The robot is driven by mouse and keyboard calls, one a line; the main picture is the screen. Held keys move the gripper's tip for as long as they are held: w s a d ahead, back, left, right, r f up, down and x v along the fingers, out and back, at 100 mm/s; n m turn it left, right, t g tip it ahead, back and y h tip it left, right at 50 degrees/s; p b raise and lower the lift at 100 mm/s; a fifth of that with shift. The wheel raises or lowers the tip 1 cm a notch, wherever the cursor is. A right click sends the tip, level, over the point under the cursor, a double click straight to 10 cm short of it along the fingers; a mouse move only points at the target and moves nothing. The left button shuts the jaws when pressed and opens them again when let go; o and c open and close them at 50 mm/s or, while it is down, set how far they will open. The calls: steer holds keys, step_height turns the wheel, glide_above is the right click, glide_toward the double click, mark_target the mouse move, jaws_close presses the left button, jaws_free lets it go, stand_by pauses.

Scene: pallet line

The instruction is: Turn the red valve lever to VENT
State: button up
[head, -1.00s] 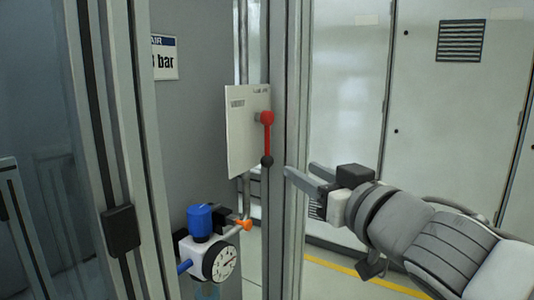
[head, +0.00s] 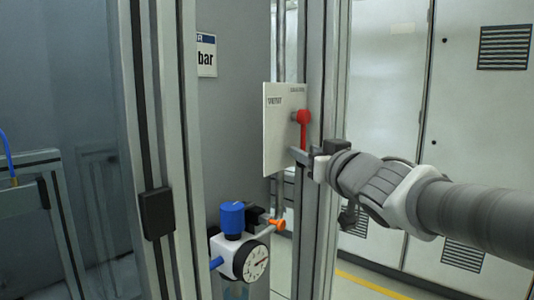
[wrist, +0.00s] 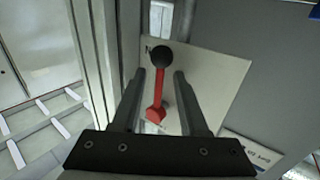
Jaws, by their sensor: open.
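The red valve lever (head: 303,130) hangs from its hub on a pale panel (head: 281,150), pointing down. Its black knob is hidden behind my gripper in the head view. A label that seems to read VENT (head: 274,101) is at the panel's upper left; a smaller label at the upper right is too small to read. My gripper (head: 299,155) is open at the lever's lower end. In the wrist view, the fingers of my gripper (wrist: 160,73) stand on either side of the red lever (wrist: 158,96) with gaps, the black knob (wrist: 162,56) showing between and beyond the fingertips.
Upright metal frame posts (head: 316,220) stand beside the panel. Below it are a pressure gauge (head: 256,263), a blue knob (head: 232,217) and an orange handle (head: 277,224). A black box (head: 157,213) is on the left post. Grey cabinets (head: 480,120) stand behind on the right.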

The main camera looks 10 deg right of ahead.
steer(key=shift+w+a, duration=0.25)
steer(key=shift+w, duration=1)
jaws_close()
stand_by(0.6)
